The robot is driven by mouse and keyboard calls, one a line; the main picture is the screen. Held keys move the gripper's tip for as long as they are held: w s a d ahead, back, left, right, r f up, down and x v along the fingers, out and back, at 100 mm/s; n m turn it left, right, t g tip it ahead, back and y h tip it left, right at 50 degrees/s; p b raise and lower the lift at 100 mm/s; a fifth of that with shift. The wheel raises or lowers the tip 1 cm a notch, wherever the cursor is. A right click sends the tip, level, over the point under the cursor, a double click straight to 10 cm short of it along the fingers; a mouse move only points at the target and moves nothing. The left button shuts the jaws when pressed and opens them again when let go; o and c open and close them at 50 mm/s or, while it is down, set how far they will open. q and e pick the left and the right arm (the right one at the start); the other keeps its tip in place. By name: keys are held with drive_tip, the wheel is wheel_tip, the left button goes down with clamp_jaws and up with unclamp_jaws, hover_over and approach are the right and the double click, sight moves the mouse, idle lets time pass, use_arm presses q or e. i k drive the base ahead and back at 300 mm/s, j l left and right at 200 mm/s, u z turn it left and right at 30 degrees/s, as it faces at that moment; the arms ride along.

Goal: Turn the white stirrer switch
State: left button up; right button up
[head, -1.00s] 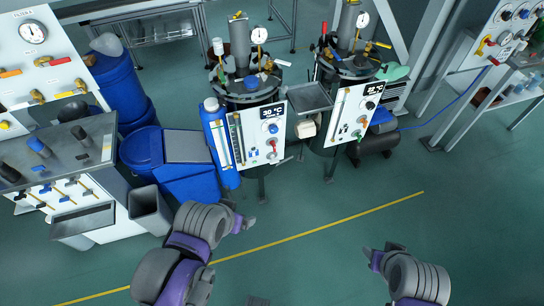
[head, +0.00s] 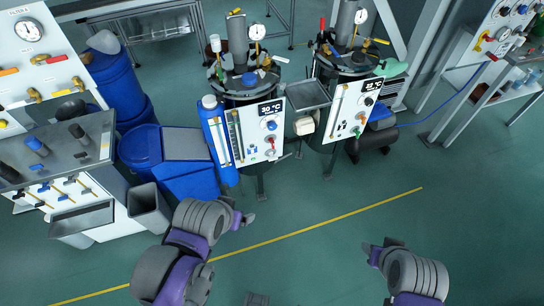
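Two dark reactor vessels stand at the middle back, each with a white control panel. The left panel (head: 256,134) has a "30 °C" display, a blue knob (head: 271,125), a pale knob below it and a red part lower down. The right panel (head: 352,110) also carries small knobs. The knobs are too small to tell which is the white stirrer switch. My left gripper (head: 246,219) is low in front of the left vessel, apart from its panel. My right gripper (head: 370,248) is lower right over open floor. Neither gripper's finger opening can be made out, and neither touches a panel.
A blue cylinder (head: 216,140) stands beside the left panel. Blue bins (head: 190,180), a grey open bin (head: 150,208) and a valve bench (head: 75,155) are at left. A grey tray (head: 308,95) sits between the vessels. The floor around the yellow line (head: 330,217) is clear.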

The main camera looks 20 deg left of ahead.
sight(273, 158)
drive_tip(key=i+j, duration=0.2)
drive_tip(key=j, duration=0.15)
drive_tip(key=i+j, duration=0.15)
drive_tip(key=j, duration=0.25)
drive_tip(key=i+j, duration=0.2)
drive_tip(key=j, duration=0.15)
drive_tip(key=z, duration=0.05)
